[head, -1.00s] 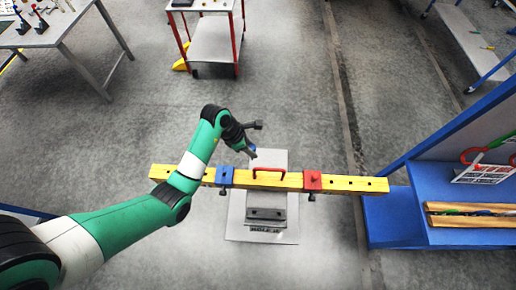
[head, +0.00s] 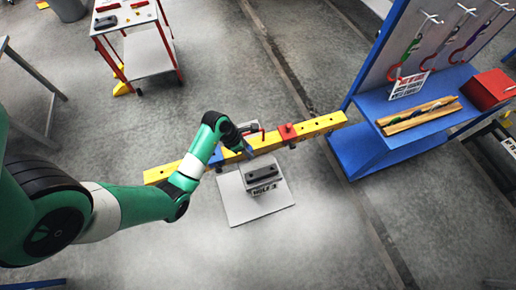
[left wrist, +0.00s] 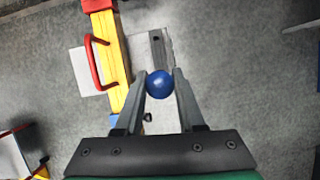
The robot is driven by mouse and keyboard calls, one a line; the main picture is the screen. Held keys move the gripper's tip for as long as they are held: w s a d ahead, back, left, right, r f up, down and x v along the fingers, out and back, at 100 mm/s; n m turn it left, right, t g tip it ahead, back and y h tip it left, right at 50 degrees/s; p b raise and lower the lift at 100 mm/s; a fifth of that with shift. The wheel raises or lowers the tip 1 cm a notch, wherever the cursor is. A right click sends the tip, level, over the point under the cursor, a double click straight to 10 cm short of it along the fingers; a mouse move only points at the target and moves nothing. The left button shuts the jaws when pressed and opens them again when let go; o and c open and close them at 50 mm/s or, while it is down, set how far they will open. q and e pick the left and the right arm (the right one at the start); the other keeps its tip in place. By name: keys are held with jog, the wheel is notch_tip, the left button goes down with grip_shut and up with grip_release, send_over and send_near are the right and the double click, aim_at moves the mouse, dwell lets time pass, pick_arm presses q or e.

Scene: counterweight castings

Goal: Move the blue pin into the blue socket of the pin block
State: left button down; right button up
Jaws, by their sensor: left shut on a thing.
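My left gripper (head: 246,150) is shut on the blue pin (left wrist: 159,84), whose round blue end shows between the fingertips in the left wrist view. In the head view the gripper hangs close to the yellow beam, and the blue pin (head: 249,153) is a small blue patch at the fingers. A dark grey block (head: 262,173) with holes in its top stands on a pale plate, just below and right of the gripper. It also shows beyond the fingers in the left wrist view (left wrist: 156,48). I cannot make out a blue socket. My right gripper is not in view.
A blue shelf unit (head: 365,150) stands at right, a red-legged cart (head: 140,52) at upper left. Floor in front is clear.

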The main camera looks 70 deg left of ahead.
pick_arm(q)
jog(key=shift+w+a, duration=0.1)
jog(key=shift+a, duration=0.05)
jog(key=shift+f+b, duration=7.7)
jog(key=shift+f, duration=4.45)
jog(key=shift+c, duration=2.2)
grip_release()
